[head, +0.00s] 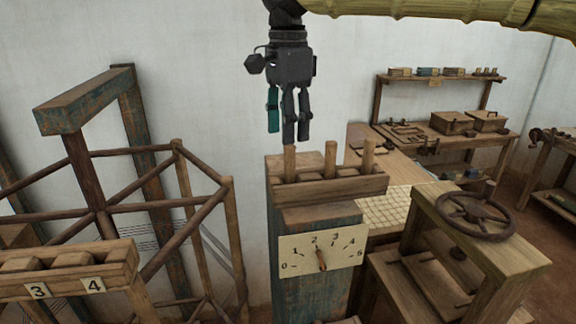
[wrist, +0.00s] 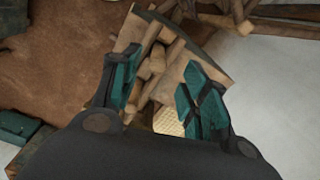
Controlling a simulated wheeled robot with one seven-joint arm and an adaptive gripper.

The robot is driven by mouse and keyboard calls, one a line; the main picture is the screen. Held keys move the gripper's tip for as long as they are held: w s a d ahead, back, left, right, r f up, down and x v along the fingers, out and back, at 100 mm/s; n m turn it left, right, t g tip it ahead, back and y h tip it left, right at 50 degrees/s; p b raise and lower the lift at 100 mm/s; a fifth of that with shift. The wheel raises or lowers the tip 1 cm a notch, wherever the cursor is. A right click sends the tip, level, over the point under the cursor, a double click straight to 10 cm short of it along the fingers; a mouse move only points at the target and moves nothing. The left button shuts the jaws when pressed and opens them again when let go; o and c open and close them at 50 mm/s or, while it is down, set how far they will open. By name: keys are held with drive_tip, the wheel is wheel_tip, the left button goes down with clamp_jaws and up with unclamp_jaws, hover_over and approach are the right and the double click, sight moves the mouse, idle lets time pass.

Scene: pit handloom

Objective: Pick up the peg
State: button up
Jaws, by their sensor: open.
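Three upright wooden pegs stand in a slotted wooden rack (head: 345,187) on top of a worn blue-painted post: a left peg (head: 290,161), a middle peg (head: 331,157) and a right peg (head: 368,156). I cannot tell which one the task means. My gripper (head: 288,122) is open and points down, just above the left peg in the head view. Its teal-padded fingers show in the wrist view (wrist: 162,92), with the rack and pegs beyond and between them. Nothing is held. The wrist view does not show clearly which peg lies between the fingers.
A handwheel (head: 474,213) sits on a stand at right. A workbench (head: 450,125) stands behind.

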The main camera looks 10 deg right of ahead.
sight(290, 160)
drive_tip(key=shift+s+f, duration=0.25)
drive_tip(key=shift+f, duration=0.55)
drive_tip(key=shift+w+f+p, duration=0.35)
drive_tip(key=shift+w+f, duration=0.1)
drive_tip(key=shift+f, duration=0.15)
drive_tip(key=f, duration=0.1)
drive_tip(key=f+p, duration=0.2)
drive_tip(key=f, duration=0.1)
drive_tip(key=shift+s+d+f, duration=0.1)
drive_tip(key=shift+s+d, duration=0.05)
drive_tip(key=shift+s, duration=0.1)
drive_tip(key=shift+f, duration=0.35)
drive_tip(key=c, duration=1)
